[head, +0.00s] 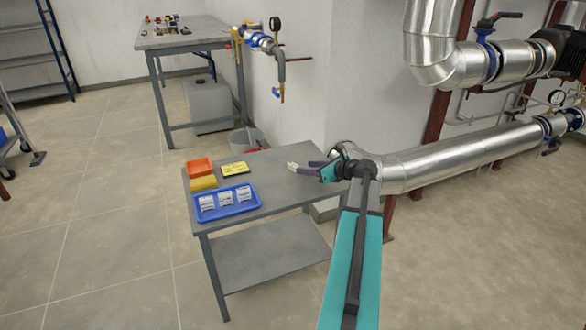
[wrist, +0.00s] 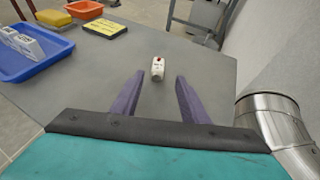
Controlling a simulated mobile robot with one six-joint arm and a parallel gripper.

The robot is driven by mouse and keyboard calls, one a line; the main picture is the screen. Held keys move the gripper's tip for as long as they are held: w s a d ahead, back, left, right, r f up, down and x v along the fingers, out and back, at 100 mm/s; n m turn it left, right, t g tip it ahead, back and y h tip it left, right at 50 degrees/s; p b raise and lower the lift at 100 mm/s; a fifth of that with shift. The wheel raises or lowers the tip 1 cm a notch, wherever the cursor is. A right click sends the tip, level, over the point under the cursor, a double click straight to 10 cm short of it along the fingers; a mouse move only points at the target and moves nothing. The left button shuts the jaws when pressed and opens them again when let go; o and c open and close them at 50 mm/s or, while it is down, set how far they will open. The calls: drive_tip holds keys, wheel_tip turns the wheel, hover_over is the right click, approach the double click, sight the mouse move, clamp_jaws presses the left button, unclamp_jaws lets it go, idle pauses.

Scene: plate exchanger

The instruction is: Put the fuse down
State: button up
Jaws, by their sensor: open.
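A small white fuse (wrist: 158,69) with a red mark shows in the wrist view, between and just past the tips of my purple fingers. It appears to rest on the grey table (wrist: 205,72); I cannot make out a gap or shadow under it. My gripper (wrist: 160,80) is open, with bare space between each finger and the fuse. In the head view my gripper (head: 304,168) is over the right part of the table (head: 262,206), with the white fuse (head: 292,166) at its tips.
An orange bin (head: 199,167), a yellow item (head: 203,183) and a yellow-black sign (head: 235,168) sit behind the tray. A silver pipe (head: 455,157) runs close on the right. A grey bucket (head: 246,140) stands behind the table. The table's middle is clear.

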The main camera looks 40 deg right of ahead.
sight(293, 167)
drive_tip(key=shift+a+b+x, duration=0.15)
drive_tip(key=shift+b+x, duration=0.4)
drive_tip(key=shift+x, duration=0.75)
drive_tip(key=shift+a+b+x, duration=0.1)
drive_tip(key=shift+b+x, duration=0.4)
drive_tip(key=shift+x, duration=0.85)
clamp_jaws()
